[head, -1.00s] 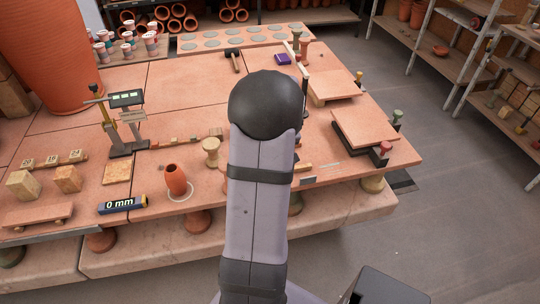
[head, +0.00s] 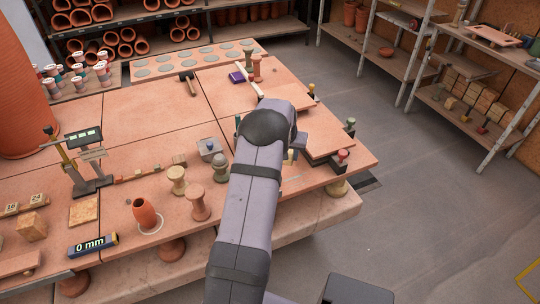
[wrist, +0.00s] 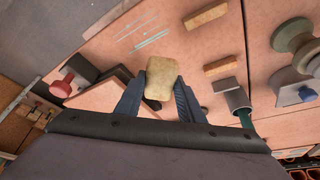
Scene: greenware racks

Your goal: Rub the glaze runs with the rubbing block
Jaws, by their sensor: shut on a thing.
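In the wrist view my gripper (wrist: 160,98) is shut on a yellowish rubbing block (wrist: 162,78), which sits between the dark blue fingers and sticks out past their tips. The glaze runs are thin pale and greenish streaks (wrist: 152,40) on the terracotta tabletop beyond the block, to its upper left in the picture. The block looks apart from them; its height above the table is hard to tell. In the head view faint streaks (head: 291,178) show right of my arm, which hides much of the gripper.
Tan blocks (wrist: 205,15) (wrist: 220,67) lie near the streaks. A red-knobbed stamp (wrist: 62,87) stands beside dark-edged boards. A "0 mm" display (head: 93,246) lies near the front edge.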

